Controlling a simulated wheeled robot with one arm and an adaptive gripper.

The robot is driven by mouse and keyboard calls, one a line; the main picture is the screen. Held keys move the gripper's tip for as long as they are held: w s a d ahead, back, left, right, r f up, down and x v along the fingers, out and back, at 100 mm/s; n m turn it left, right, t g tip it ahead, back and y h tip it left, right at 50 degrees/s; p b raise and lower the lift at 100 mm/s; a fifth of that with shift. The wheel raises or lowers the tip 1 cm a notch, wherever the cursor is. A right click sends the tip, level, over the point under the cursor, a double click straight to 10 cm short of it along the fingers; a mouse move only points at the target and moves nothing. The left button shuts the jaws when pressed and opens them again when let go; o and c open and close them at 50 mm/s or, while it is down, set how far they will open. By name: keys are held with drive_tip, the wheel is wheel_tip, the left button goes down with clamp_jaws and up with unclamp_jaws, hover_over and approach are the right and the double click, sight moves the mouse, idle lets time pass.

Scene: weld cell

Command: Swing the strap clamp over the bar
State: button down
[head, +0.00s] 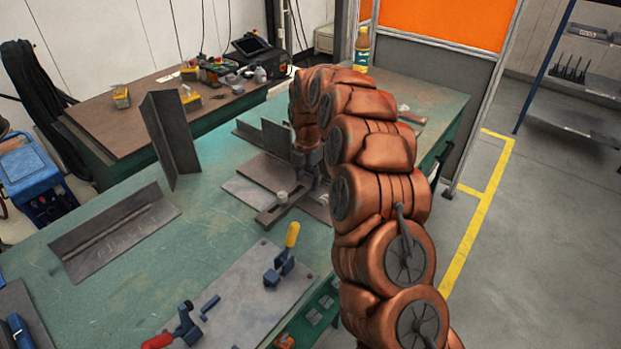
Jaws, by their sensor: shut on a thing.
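The strap clamp (272,214) is a flat dark metal strap with a pale round knob or nut on it, lying low over a steel plate (240,192) on the green bench. My gripper (313,178) points down at the strap's far right end and is shut on it; its fingertips are small and partly hidden by my arm. A grey angle bar (277,138) stands just behind and left of the gripper, on or beside the plate. I cannot tell whether the strap touches the bar. My copper-coloured arm hides the area to the right.
A tall angle piece (172,135) stands at left on the green bench (215,230), with another (110,232) lying nearer. A yellow-handled toggle clamp (281,262) and a red-handled one (172,332) are in front. A bottle (361,50) stands at the back. Bench space between them is clear.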

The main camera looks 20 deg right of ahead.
drive_tip(key=shift+w+a, duration=0.1)
drive_tip(key=shift+a, duration=0.05)
drive_tip(key=c, duration=0.7)
unclamp_jaws()
drive_tip(key=shift+o, duration=0.9)
wheel_tip(320, 180, up, 12)
